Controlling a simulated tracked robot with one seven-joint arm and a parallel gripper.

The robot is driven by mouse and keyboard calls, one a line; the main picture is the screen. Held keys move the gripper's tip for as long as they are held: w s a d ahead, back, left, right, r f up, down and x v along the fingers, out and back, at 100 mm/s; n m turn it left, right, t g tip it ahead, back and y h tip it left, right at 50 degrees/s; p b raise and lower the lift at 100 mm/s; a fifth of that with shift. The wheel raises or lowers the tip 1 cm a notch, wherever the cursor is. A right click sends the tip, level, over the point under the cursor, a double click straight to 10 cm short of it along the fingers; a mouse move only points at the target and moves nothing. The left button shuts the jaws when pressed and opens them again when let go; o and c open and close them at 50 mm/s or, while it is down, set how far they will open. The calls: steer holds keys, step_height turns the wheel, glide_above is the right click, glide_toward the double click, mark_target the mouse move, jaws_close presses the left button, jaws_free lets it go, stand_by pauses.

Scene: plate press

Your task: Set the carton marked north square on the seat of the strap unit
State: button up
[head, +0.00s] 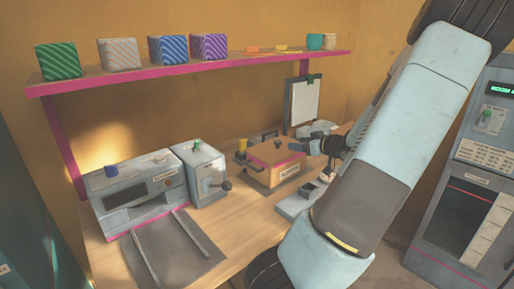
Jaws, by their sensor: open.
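An orange-brown box-shaped piece (272,163) with a dark knob and a small label sits on the bench. I cannot tell which unit is the strap unit; the labels are too small to read. My gripper (299,147) is open, just right of the orange-brown piece in the picture. Whether it touches is unclear. My arm hides part of the bench's right side.
A grey unit (138,194) with a railed plate (165,250) and a smaller grey box (201,172) stand on the bench (232,228) at left. A clipboard (303,101) hangs behind. A teal cup (315,41) is on the shelf (150,77). A tall grey cabinet (470,200) stands right.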

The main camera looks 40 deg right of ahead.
mark_target(286, 156)
steer(key=w+a, duration=0.1)
steer(key=w+a+g+h, duration=0.1)
steer(key=w, duration=0.1)
steer(key=w+g, duration=0.1)
steer(key=shift+w+a+h, duration=0.2)
steer(key=shift+a+h, duration=0.1)
steer(key=shift+a, duration=0.1)
steer(key=shift+g+h, duration=0.9)
steer(key=a, duration=0.1)
steer(key=w+a+r, duration=0.1)
steer(key=w+a, duration=0.1)
steer(key=shift+w+r, duration=0.15)
steer(key=shift+r, duration=0.15)
steer(key=s+a+r+m+g+h, duration=0.1)
steer(key=s+a+r+g+h, duration=0.15)
steer(key=a+r, duration=0.5)
steer(key=s+a+r+m+g+h, duration=0.1)
steer(key=s+a+r, duration=0.25)
steer(key=a, duration=0.75)
steer(key=s+a+r+y, duration=0.1)
steer(key=s+a+y, duration=0.1)
steer(key=s+a, duration=0.5)
steer(key=s+a+r+n+g+y, duration=0.1)
steer(key=s+a+r+y, duration=0.1)
steer(key=s+a, duration=0.6)
steer(key=shift+a+y, duration=0.8)
steer(key=shift+y, duration=0.05)
steer(key=shift+s+g, duration=0.15)
steer(key=shift+g, duration=0.1)
